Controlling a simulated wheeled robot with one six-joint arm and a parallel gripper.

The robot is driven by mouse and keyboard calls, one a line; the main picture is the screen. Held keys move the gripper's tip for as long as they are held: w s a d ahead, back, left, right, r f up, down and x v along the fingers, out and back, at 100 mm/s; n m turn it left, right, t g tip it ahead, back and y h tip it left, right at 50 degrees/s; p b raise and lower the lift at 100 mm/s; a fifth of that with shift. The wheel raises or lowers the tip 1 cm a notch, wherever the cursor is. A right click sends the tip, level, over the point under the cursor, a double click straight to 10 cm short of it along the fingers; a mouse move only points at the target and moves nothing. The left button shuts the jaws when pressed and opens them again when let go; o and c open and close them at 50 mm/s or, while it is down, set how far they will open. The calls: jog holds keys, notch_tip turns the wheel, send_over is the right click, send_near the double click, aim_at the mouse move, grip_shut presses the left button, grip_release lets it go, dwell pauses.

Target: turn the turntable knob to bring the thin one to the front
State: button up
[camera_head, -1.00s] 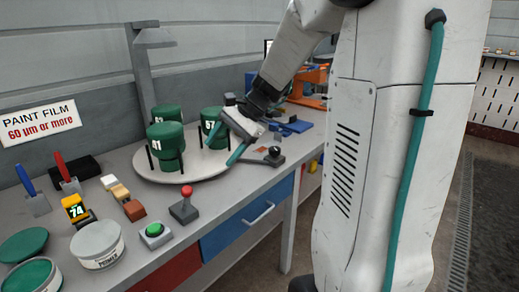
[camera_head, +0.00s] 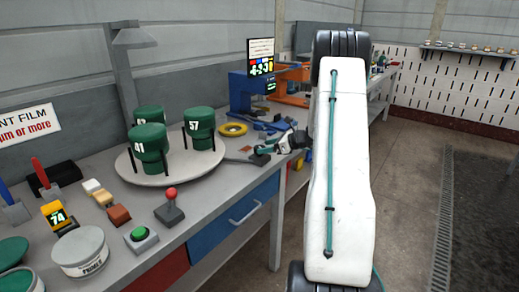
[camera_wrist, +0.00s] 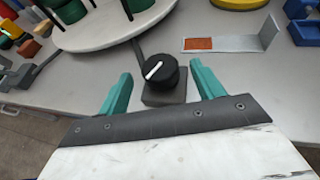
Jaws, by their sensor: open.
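The turntable (camera_head: 210,163) is a pale round disc on the bench. It bears green cylinders in black post holders: one marked 41 (camera_head: 149,148) at the front left, one marked 57 (camera_head: 199,124) at the right, and one behind (camera_head: 149,116) with its number partly hidden. Which is thinnest I cannot tell. The black knob (camera_wrist: 158,70) with a white pointer line sits on a dark base beside the disc. My gripper (camera_wrist: 162,82) is open, its teal fingers on either side of the knob, apart from it. In the head view my gripper (camera_head: 268,147) is small and partly hidden.
A red-topped joystick (camera_head: 171,203), a green button (camera_head: 139,236) and a primer tin (camera_head: 81,252) stand near the bench's front. A yellow ring (camera_head: 233,130) lies behind. A bracket with an orange patch (camera_wrist: 235,42) lies right of the knob.

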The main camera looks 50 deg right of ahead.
aim_at(261, 147)
jog(key=shift+x, duration=1.95)
jog(key=c, duration=1)
jog(key=shift+n+y, duration=0.4)
jog(key=shift+y, duration=0.1)
jog(key=shift+n+g+y, duration=1.7)
jog(key=shift+n+y, duration=0.5)
jog(key=shift+n, duration=0.1)
jog(key=shift+n+g, duration=0.3)
